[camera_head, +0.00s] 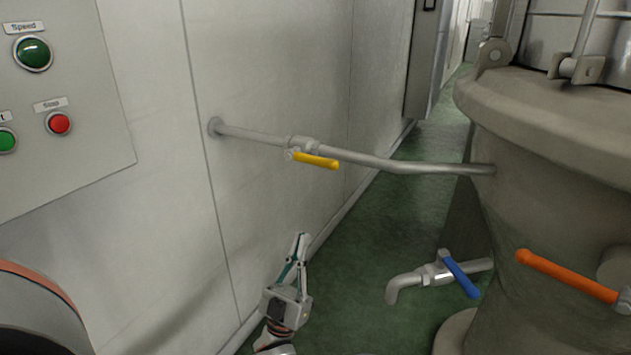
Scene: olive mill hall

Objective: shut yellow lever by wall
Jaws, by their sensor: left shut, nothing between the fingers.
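The yellow lever (316,160) sits on a valve in a grey pipe (372,161) that runs from the wall to the big vessel. The lever points right, roughly along the pipe. My left gripper (301,240) is below the lever, apart from it, with its fingers pointing up. Its fingers are together and hold nothing. My right gripper does not show.
A big grey vessel (545,135) stands at the right with an orange lever (566,276). A tap with a blue lever (459,274) juts out low. A panel (70,105) with buttons is on the left wall. Green floor (375,250) lies open between.

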